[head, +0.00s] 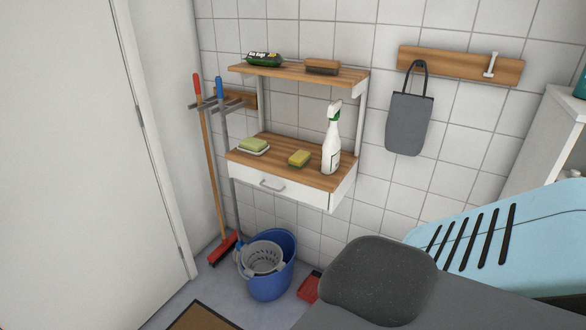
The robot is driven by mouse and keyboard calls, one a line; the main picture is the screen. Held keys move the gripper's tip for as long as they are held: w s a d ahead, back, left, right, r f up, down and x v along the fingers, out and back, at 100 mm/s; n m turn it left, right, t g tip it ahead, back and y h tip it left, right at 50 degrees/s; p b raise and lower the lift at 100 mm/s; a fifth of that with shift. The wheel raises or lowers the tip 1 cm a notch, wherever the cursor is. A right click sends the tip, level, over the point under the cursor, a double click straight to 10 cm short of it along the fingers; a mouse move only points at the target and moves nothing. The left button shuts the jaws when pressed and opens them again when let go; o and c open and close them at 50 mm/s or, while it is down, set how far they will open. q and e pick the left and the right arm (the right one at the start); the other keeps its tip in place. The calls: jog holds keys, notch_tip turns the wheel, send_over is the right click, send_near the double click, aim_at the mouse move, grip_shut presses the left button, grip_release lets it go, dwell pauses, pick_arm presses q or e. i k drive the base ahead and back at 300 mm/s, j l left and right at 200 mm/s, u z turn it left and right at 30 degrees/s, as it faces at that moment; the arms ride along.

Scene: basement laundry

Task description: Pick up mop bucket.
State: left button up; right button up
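The mop bucket (271,284) is blue and stands upright on the floor, below the wall shelf, near the corner. A grey perforated wringer basket (262,258) sits in its top. A grey pole with a blue grip (230,160) runs down behind the bucket's left side; its lower end is hidden. Neither of my grippers shows in the head view, so I cannot see whether they are open or shut. Nothing is seen touching the bucket from my arms.
A red broom (222,249) stands left of the bucket and a red dustpan (310,287) lies to its right. A drawer shelf (290,182) overhangs behind. A brown mat (203,317) lies in front. A dark rounded shape and a light-blue slotted shape fill the lower right.

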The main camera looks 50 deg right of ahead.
aim_at(267, 259)
jog(key=z, duration=1.55)
jog(key=i+z, duration=0.1)
jog(key=z, duration=0.3)
jog(key=i+j+z, duration=0.1)
jog(key=z, duration=0.3)
jog(key=j+z, duration=0.15)
jog(key=z, duration=0.25)
jog(key=i+j+z, duration=0.2)
jog(key=j+z, duration=0.15)
jog(key=j, duration=0.2)
jog(key=i+j+z, duration=0.2)
jog(key=j+z, duration=0.25)
jog(key=j, duration=0.75)
jog(key=i+j, duration=0.1)
jog(key=j, duration=0.7)
jog(key=i+j, duration=0.1)
jog(key=j, duration=0.65)
jog(key=z, duration=0.05)
